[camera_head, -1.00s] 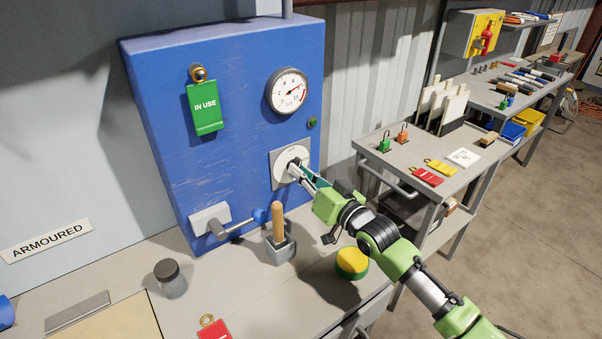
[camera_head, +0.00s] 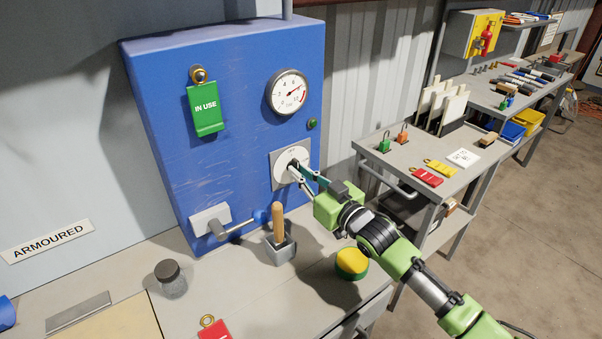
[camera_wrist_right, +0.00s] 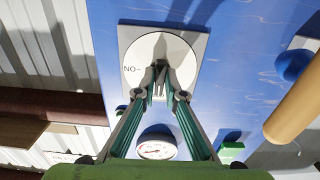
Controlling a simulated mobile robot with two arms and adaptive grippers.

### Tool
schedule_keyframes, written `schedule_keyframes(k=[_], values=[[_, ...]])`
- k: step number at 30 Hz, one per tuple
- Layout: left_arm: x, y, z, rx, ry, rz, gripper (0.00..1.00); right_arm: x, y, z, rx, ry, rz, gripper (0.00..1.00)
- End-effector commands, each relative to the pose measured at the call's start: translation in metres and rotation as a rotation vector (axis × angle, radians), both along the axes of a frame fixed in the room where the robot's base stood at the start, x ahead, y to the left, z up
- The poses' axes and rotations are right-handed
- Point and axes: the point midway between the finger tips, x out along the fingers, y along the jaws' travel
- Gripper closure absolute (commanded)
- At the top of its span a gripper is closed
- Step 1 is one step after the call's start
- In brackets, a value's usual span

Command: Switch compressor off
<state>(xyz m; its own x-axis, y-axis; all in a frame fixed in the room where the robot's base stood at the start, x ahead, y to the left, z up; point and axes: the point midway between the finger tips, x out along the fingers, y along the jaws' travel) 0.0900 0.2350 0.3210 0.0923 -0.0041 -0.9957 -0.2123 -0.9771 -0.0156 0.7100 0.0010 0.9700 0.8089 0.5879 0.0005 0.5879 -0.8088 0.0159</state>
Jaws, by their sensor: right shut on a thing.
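The blue compressor box (camera_head: 235,175) stands on the bench and carries a round white rotary switch (camera_head: 281,160) on a grey plate, also seen in the right wrist view (camera_wrist_right: 142,52). My right gripper (camera_head: 296,169) is at the switch, with its fingertips closed together at the dial's centre in the right wrist view (camera_wrist_right: 158,72). It is shut on the switch's knob, which the fingers mostly hide. A label reading "NO" shows on the dial in the wrist view. A pressure gauge (camera_head: 288,92) and a small green lamp (camera_head: 312,124) sit above the switch. My left gripper is not in view.
A green "IN USE" tag (camera_head: 205,110) hangs on the box. A lever valve (camera_head: 218,227) is lower left. A jar (camera_head: 170,278) is nearby.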

Motion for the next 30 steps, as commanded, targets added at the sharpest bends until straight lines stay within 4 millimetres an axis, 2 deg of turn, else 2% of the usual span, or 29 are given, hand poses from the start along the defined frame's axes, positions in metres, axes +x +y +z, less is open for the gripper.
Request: schedule_keyframes(k=[6,7,8,9,22,26,30], values=[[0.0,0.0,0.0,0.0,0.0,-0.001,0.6,0.0,0.0,-0.001,-0.002,0.001,-0.001,1.0],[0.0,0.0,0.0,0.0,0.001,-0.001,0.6,0.0,0.0,-0.001,-0.001,0.002,-0.001,0.82],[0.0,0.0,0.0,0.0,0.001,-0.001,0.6,0.0,0.0,-0.001,-0.001,0.002,-0.001,0.74],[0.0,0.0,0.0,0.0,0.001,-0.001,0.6,0.0,0.0,-0.001,-0.001,0.002,-0.001,0.73],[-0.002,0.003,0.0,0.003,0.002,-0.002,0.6,-0.006,-0.005,-0.002,-0.001,0.003,-0.001,0.73],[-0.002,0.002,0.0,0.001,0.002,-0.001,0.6,-0.02,-0.016,-0.002,-0.001,0.003,-0.001,0.73],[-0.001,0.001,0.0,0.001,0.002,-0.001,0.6,-0.044,-0.033,-0.002,-0.002,0.004,-0.001,0.73]])
